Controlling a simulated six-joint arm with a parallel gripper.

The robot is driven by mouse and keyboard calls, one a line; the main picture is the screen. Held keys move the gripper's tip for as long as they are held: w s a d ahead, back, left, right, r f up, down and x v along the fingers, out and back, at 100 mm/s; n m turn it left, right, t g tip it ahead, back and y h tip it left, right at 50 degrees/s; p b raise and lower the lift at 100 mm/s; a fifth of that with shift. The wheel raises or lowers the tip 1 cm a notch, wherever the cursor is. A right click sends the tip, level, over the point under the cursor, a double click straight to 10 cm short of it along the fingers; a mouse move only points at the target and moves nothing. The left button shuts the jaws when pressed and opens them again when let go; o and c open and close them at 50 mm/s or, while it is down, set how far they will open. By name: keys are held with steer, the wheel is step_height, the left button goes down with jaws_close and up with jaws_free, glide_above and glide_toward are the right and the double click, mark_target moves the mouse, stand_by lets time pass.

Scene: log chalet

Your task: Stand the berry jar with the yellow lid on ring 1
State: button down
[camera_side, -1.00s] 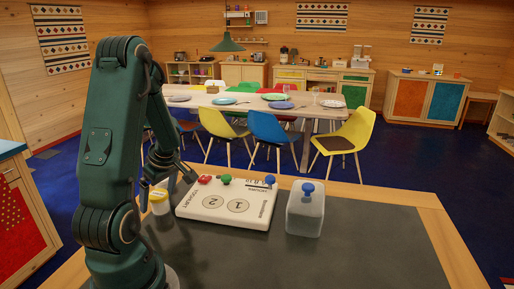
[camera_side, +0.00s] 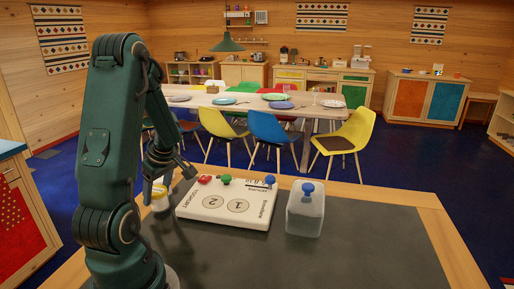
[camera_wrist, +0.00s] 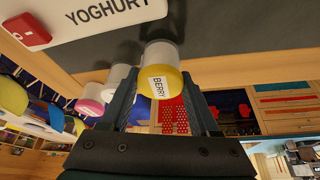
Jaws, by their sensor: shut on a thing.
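The berry jar (camera_wrist: 160,57) has a yellow lid marked BERRY and a pale body. My gripper (camera_wrist: 160,88) is shut on it, with one finger on each side. In the side view the jar (camera_side: 159,199) is at the left of the white yoghurt board (camera_side: 190,212), partly hidden by my gripper. I cannot tell how far it is off the table. Ring 1 (camera_side: 238,206) is a grey circle on the board, right of ring 2 (camera_side: 212,202); both are bare. The board's YOGHURT edge also shows in the wrist view (camera_wrist: 75,35).
A red button (camera_side: 204,179), green knob (camera_side: 226,180) and blue knob (camera_side: 270,181) stand along the board's back. A clear box (camera_side: 305,212) with a blue-knobbed lid stands to its right. Pink-lidded (camera_wrist: 90,104) and white jars are beside my gripper. The front table is clear.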

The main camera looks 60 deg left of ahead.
step_height(320, 180, up, 8)
steer(key=shift+w+r, duration=0.1)
steer(key=shift+r, duration=0.05)
steer(key=shift+w+r+m, duration=0.1)
steer(key=shift+r+m, duration=0.2)
steer(key=shift+m, duration=0.2)
steer(key=shift+w+d+m, duration=0.1)
steer(key=shift+w+m, duration=0.25)
steer(key=shift+m, duration=0.05)
steer(key=w+d+m+t, duration=0.35)
steer(key=w+m, duration=0.25)
steer(key=w, duration=0.3)
steer(key=m+t, duration=0.1)
steer(key=m, duration=0.4)
glide_above(239, 200)
steer(key=s+d, duration=0.1)
steer(key=d, duration=0.1)
steer(key=shift+s+f, duration=0.15)
steer(key=shift+f, duration=3.25)
steer(key=shift+f, duration=0.15)
steer(key=shift+c, duration=0.6)
jaws_free()
